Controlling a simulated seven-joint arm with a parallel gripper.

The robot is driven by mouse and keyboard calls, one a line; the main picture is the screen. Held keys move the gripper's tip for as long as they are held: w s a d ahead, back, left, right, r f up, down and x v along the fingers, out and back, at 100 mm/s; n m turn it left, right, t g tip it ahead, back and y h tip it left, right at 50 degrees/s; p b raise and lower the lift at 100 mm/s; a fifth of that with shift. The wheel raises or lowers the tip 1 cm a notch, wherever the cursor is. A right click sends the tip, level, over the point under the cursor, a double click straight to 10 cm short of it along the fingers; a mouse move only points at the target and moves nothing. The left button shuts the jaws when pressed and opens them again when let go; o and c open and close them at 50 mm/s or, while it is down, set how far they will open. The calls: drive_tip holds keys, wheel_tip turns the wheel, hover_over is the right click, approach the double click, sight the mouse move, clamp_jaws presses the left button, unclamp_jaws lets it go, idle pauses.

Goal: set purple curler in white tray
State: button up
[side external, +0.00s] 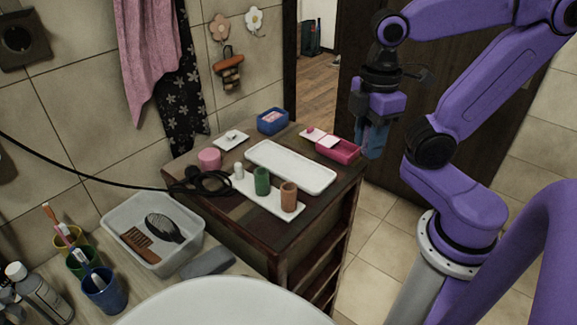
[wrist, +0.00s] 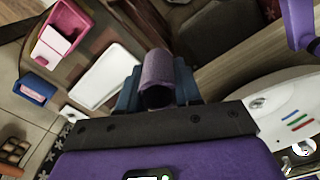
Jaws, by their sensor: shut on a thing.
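The purple curler (wrist: 156,75) is a ribbed tube with an open end. My gripper (wrist: 158,88) is shut on it, with a blue finger on each side. In the side external view my gripper (side external: 373,140) hangs to the right of the cabinet top, past the pink box; I cannot make out the curler there. The empty white tray (side external: 290,167) is long and shallow and lies on the cabinet top. It also shows in the wrist view (wrist: 104,76), left of the curler. The gripper is apart from it.
A smaller white stand (side external: 270,195) holds green (side external: 262,181), orange (side external: 289,197) and white (side external: 239,171) cylinders.

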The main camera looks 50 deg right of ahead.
hover_over(309, 179)
wheel_tip(309, 179, down, 10)
drive_tip(key=shift+s+d, duration=0.1)
drive_tip(key=shift+w+f, duration=0.2)
drive_tip(key=shift+f, duration=1.55)
drive_tip(key=shift+f, duration=0.1)
drive_tip(key=o, duration=1)
